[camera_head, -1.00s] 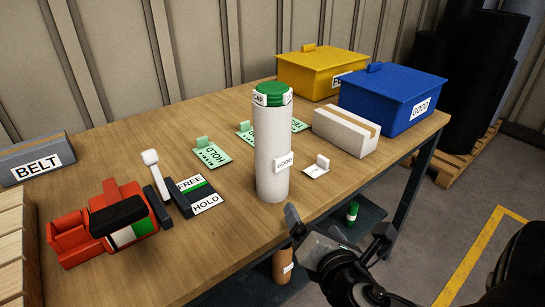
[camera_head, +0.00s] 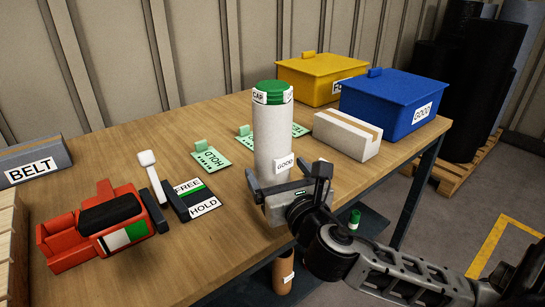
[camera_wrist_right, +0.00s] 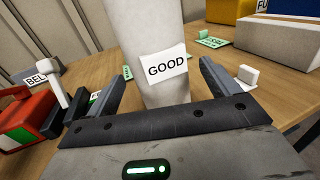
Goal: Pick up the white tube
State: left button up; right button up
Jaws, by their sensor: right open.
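The white tube (camera_head: 272,140) stands upright on the wooden table, with a green cap (camera_head: 272,92) and a "GOOD" label. In the right wrist view the white tube (camera_wrist_right: 150,40) rises between the two fingers. My right gripper (camera_head: 285,178) is open, at the tube's lower part on its near side; its fingers reach to either side of the tube. The right gripper also shows in the right wrist view (camera_wrist_right: 160,90), with a gap between each finger and the tube. The tube's base is hidden behind the gripper. My left gripper is not in view.
A red clamp device (camera_head: 100,225) and a FREE/HOLD plate (camera_head: 195,198) lie to the left. Green cards (camera_head: 211,157) lie behind. A white block (camera_head: 347,135), a blue bin (camera_head: 392,100) and a yellow bin (camera_head: 320,78) stand at the back right.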

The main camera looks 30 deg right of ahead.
aim_at(269, 160)
jog(key=x, duration=0.5)
jog(key=shift+w+f, duration=0.15)
jog(key=shift+w, duration=0.05)
jog(key=c, duration=1.3)
